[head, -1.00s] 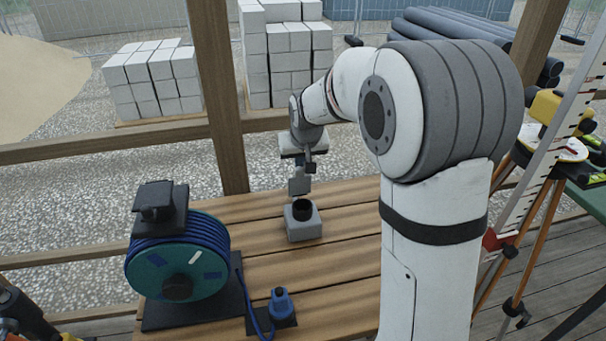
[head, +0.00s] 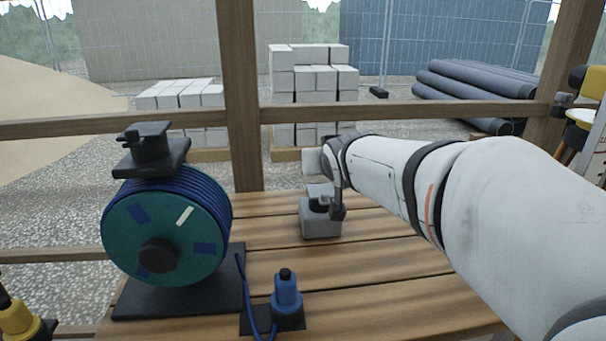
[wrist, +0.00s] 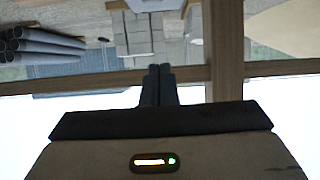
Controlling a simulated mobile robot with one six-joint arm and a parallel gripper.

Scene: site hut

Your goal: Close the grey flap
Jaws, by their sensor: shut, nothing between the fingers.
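A small grey box (head: 321,226) stands on the wooden bench in the head view, with a black round opening on top. Its grey flap (head: 319,190) shows behind the opening, raised and not lying over it; its exact angle is hard to tell. My gripper (head: 338,212) is shut and empty at the right side of the box, close to the flap. I cannot tell whether it touches. In the wrist view the two dark fingers (wrist: 159,72) are together; neither box nor flap can be made out there.
A teal cable reel (head: 165,228) with blue cable stands left on the bench. A blue connector (head: 286,293) sits on a black plate in front. A wooden post (head: 241,95) and rail (head: 420,113) stand behind the bench. The bench between reel and box is clear.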

